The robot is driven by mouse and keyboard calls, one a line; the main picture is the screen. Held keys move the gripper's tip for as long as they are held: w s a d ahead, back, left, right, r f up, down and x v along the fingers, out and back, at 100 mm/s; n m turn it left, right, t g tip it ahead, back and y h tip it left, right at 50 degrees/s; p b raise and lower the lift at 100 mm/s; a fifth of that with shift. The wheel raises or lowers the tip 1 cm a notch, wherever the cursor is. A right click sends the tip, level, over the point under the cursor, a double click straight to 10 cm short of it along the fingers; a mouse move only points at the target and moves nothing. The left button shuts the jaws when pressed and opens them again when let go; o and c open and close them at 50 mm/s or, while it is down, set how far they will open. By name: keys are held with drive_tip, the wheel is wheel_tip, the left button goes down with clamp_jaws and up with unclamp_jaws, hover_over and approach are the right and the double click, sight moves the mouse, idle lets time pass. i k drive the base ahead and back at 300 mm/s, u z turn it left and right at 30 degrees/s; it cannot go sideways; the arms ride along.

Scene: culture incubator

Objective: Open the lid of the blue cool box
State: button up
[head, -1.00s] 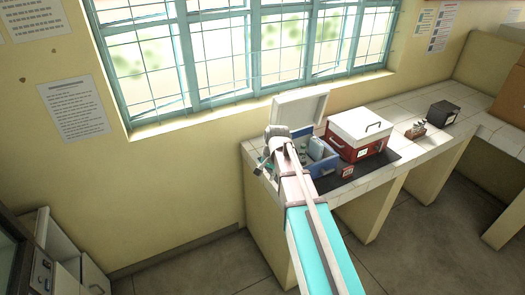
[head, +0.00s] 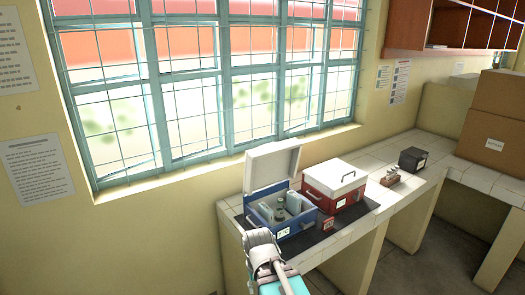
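The blue cool box (head: 291,229) stands on a dark mat at the left end of the tiled counter. Its white lid (head: 272,165) is raised and tilted back toward the window. Several bottles and pale packs (head: 291,203) show inside the open box. My gripper (head: 250,236) is in front of the box's left front side, lower in the picture and apart from the lid. Its fingers are too small and too steeply seen to tell whether they are open or shut.
A red cool box (head: 320,204) with a closed white lid (head: 336,176) stands just right of the blue one. Further right are a small brown rack (head: 391,178), a dark box (head: 412,160) and cardboard boxes (head: 490,144). The window is behind the counter.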

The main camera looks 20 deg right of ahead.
sight(266, 165)
drive_tip(key=z, duration=0.05)
drive_tip(key=k, duration=0.65)
drive_tip(key=u, duration=0.45)
drive_tip(key=i, duration=1.25)
drive_tip(key=z, duration=0.5)
